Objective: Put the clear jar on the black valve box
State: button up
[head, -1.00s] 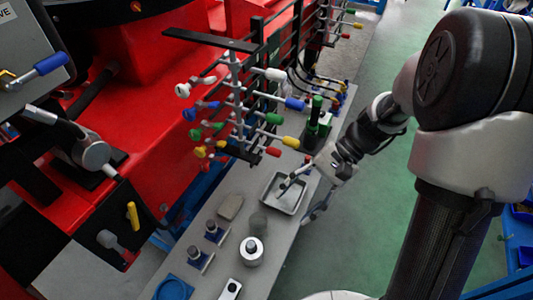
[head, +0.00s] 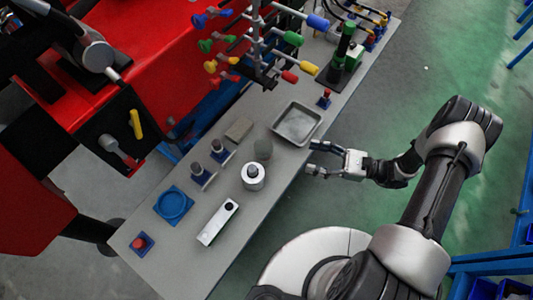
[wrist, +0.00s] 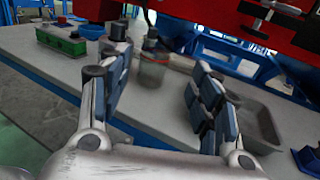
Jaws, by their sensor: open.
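The clear jar (head: 263,149) stands upright on the grey table, between the metal tray and a silver cylinder. In the wrist view the jar (wrist: 152,72) shows beyond and between my fingers, with darker things behind it. My gripper (head: 311,158) is open and empty at the table's near edge, to the right of the jar and apart from it. Its two dark-padded fingers also fill the wrist view (wrist: 158,82). A black box (head: 108,128) with a yellow lever and a grey knob is on the red machine at the left, across the table; its top is partly covered by these fittings.
The metal tray (head: 297,122) lies close to my gripper. The silver cylinder (head: 252,178), a tan block (head: 239,129), a blue dish (head: 173,205) and a long box with a black knob (head: 217,222) stand on the table. A rack of coloured handles (head: 262,50) rises at the back.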

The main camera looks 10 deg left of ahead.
jog(key=b, duration=0.3)
send_over(268, 148)
jog(key=s, duration=0.3)
jog(key=shift+w+d+f, duration=0.1)
jog(key=shift+w+d, duration=0.1)
jog(key=shift+d, duration=0.15)
jog(key=c, duration=1)
jog(key=shift+c, duration=0.2)
